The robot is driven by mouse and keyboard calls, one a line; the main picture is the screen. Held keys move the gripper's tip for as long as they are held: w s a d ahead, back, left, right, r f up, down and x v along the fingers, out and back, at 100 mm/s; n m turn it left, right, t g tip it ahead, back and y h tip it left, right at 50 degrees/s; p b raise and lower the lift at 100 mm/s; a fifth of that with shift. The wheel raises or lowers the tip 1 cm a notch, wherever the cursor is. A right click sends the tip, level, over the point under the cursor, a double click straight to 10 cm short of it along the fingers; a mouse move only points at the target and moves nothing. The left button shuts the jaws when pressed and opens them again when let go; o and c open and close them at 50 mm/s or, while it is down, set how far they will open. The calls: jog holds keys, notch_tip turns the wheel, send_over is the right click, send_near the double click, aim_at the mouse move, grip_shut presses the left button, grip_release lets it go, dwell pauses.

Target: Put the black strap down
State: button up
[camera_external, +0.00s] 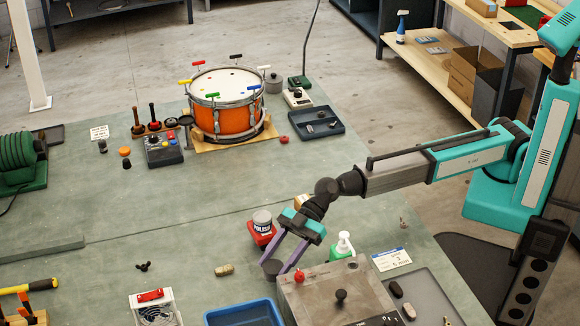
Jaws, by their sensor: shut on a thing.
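My gripper (279,266) points down over the near part of the green bench, its two purple-grey fingers closed on a small dark thing. I take this dark, rounded thing at the fingertips for the black strap (271,268); its shape is small and partly hidden by the fingers. It is just left of the grey metal box. I cannot tell whether it touches the bench top (190,225) or hangs slightly above it.
A red tin marked POLISH (262,229) stands just behind my fingers. A grey box with knobs (318,294) and a green-white pump bottle (343,245) are to the right. A blue tray (243,314) is in front. An orange drum (227,105) stands farther back. Bench left of the gripper is mostly clear.

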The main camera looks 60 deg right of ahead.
aim_at(281, 267)
jog(key=shift+f, duration=0.1)
jog(key=shift+f, duration=1.75)
jog(key=shift+f, duration=0.2)
jog(key=o, duration=1)
jog(key=shift+r, duration=0.25)
jog(key=shift+s+d+r, duration=0.15)
jog(key=shift+s+d, duration=0.05)
jog(key=shift+d, duration=0.45)
jog(key=shift+b+v, duration=0.65)
jog(key=shift+v, duration=4.7)
jog(key=shift+a+r, duration=0.15)
